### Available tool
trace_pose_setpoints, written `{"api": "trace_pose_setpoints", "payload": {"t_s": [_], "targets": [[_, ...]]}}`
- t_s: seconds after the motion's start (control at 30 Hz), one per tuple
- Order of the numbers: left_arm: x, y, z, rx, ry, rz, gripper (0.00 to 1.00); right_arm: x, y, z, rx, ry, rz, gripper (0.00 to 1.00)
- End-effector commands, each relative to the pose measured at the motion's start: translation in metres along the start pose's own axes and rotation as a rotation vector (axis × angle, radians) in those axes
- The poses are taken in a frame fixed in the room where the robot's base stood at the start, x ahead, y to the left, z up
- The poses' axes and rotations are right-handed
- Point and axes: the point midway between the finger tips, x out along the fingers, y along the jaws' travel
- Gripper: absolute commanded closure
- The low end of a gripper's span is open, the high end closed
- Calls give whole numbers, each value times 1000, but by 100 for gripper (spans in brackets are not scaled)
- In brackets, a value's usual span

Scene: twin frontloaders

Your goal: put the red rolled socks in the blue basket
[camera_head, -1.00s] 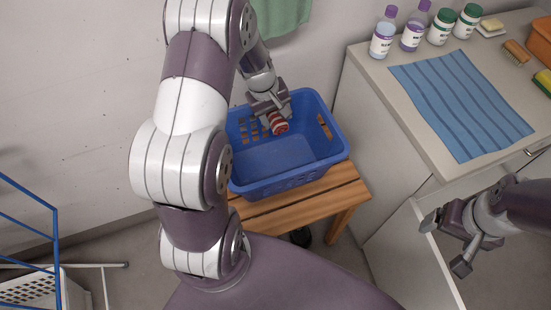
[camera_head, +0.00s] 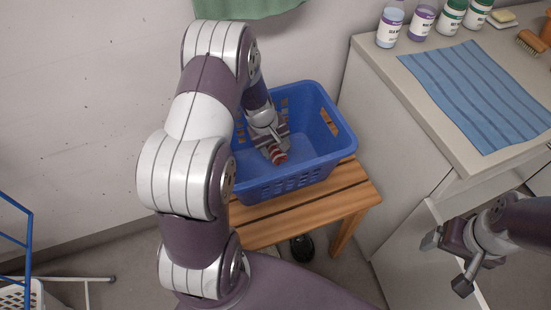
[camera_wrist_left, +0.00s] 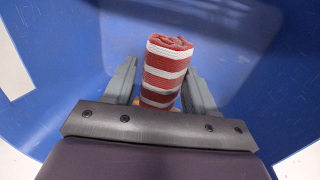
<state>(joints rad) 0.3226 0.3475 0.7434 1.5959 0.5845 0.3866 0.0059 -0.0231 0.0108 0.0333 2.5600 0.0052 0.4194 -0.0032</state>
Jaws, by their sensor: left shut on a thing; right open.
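The red rolled socks (camera_head: 278,156), with white stripes, are held in my left gripper (camera_head: 272,148). In the left wrist view the socks (camera_wrist_left: 166,68) stand up between the two fingers (camera_wrist_left: 163,92), with blue basket wall and floor behind them. The blue basket (camera_head: 318,165) sits on a wooden stool. My left gripper is down inside the basket with the socks; whether they touch the floor I cannot tell. My right gripper (camera_head: 449,262) is open and empty at the right, beside the white cabinet.
The slatted wooden stool (camera_head: 300,218) carries the basket. At the right, a counter (camera_head: 425,110) holds a striped blue cloth (camera_head: 480,95), bottles (camera_head: 422,22) and a brush (camera_head: 531,41). A green towel (camera_head: 245,8) hangs on the wall. A blue rack (camera_head: 28,245) stands at the far left.

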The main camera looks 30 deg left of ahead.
Motion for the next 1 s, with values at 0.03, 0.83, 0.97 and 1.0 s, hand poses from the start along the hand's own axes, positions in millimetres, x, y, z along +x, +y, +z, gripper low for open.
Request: {"api": "trace_pose_setpoints", "payload": {"t_s": [0.03,0.83,0.97,1.0], "targets": [[12,-4,0,0,-2,-2,76,6,0,1,0,0,0,13],[50,-13,0,1,1,0,76,26,0,3,0,0,0,13],[49,-12,0,1,0,0,28,24,0,3,0,0,0,13],[49,-12,0,1,0,0,19,24,0,3,0,0,0,13]]}}
